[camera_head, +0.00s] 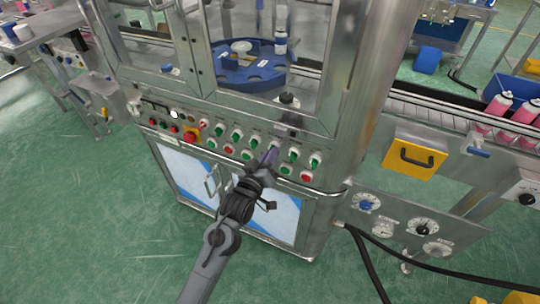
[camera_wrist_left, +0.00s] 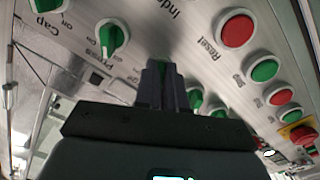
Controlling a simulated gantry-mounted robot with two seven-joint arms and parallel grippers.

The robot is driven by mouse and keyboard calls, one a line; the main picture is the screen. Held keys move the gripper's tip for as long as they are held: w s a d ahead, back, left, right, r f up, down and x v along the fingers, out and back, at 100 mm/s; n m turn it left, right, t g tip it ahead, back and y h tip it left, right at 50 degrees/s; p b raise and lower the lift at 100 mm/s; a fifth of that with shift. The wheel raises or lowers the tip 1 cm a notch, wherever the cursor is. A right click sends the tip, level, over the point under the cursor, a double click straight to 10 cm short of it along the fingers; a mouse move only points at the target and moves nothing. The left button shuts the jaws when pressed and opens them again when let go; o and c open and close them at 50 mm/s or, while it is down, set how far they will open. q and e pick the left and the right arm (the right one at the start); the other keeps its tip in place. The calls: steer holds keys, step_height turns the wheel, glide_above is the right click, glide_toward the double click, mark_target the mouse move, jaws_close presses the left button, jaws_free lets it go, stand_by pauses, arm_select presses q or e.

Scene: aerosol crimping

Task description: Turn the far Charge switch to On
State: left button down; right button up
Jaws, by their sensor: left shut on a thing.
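The control panel (camera_head: 225,140) on the front of the metal cabinet holds two rows of green and red switches and buttons. My left gripper (camera_head: 268,160) reaches the panel, and its fingertips cover a spot among the switches. In the left wrist view my left gripper (camera_wrist_left: 162,88) is shut on a green rotary switch (camera_wrist_left: 159,63), mostly hidden between its fingers. Beside it a green switch (camera_wrist_left: 114,37) shows On and Press lettering. The word Charge cannot be read in either view. My right gripper is not in view.
A red Reset button (camera_wrist_left: 236,29) and a green button (camera_wrist_left: 264,70) sit close to my fingers in the left wrist view. A red emergency button (camera_head: 190,136) is left on the panel. A blue turntable (camera_head: 250,70) stands behind the glass.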

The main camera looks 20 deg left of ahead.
arm_select(q)
steer(key=shift+a+m+p, duration=0.2)
steer(key=shift+m+p, duration=5.7)
steer(key=shift+p, duration=0.45)
steer(key=c, duration=1.2)
jaws_free()
